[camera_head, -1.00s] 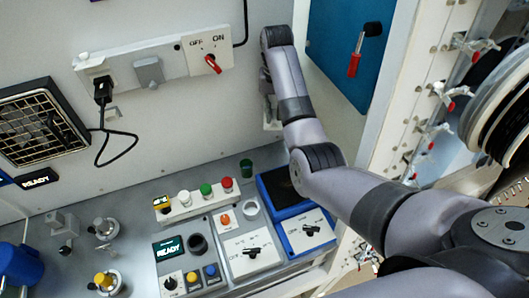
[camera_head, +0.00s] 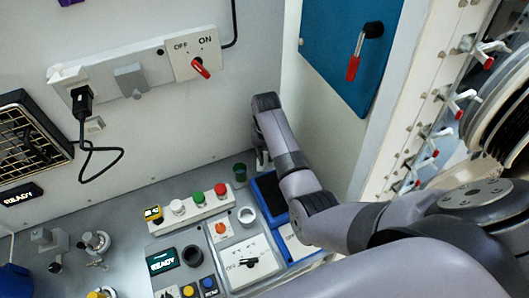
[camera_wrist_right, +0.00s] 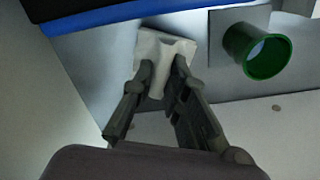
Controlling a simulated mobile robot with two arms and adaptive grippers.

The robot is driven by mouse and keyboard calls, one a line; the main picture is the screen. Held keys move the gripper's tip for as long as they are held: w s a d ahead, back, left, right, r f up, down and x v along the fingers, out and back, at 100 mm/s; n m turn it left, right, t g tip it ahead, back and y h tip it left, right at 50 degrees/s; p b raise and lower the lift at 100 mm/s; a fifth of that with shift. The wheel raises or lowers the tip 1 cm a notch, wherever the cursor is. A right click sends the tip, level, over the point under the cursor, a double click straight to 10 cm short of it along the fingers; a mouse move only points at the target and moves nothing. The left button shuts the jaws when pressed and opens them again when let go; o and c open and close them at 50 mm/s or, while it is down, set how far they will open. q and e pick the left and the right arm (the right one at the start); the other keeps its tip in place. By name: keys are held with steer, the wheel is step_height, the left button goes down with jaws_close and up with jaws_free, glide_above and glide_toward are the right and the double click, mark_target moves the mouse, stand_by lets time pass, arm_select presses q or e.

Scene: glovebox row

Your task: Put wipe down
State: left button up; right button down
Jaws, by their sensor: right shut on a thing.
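The wipe (camera_wrist_right: 162,50) is a pale, crumpled cloth in the right wrist view. My right gripper (camera_wrist_right: 164,80) is shut on it, with the fingertips pinching its near part. The wipe is close to the grey deck; I cannot tell whether it touches it. In the head view my right gripper (camera_head: 262,160) points down by the back wall, just behind the blue tray and right of the green cup. It is small there and mostly hidden by my arm, and the wipe is not clear. My left gripper is not in view.
A green cup (camera_head: 240,172) stands close by; it also shows in the right wrist view (camera_wrist_right: 236,42). The blue tray (camera_head: 283,219) with a dark inset is in front. A button strip (camera_head: 190,209) and a switch panel (camera_head: 248,265) lie left. The blue door (camera_head: 345,50) is at right.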

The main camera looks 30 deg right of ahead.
steer(key=shift+w+d+f, duration=0.1)
steer(key=shift+w+f, duration=0.2)
steer(key=shift+f, duration=0.2)
steer(key=shift+w+d+f, duration=0.1)
steer(key=shift+w+f, duration=0.2)
steer(key=shift+f, duration=0.2)
steer(key=shift+s, duration=0.1)
steer(key=shift+s+a, duration=0.1)
steer(key=shift+s, duration=0.1)
steer(key=c, duration=2)
jaws_free()
steer(key=shift+s, duration=0.15)
steer(key=shift+c, duration=0.2)
steer(key=shift+o, duration=1.2)
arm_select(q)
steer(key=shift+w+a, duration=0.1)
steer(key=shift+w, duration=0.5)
arm_select(e)
steer(key=shift+o, duration=1.1)
steer(key=shift+r, duration=0.1)
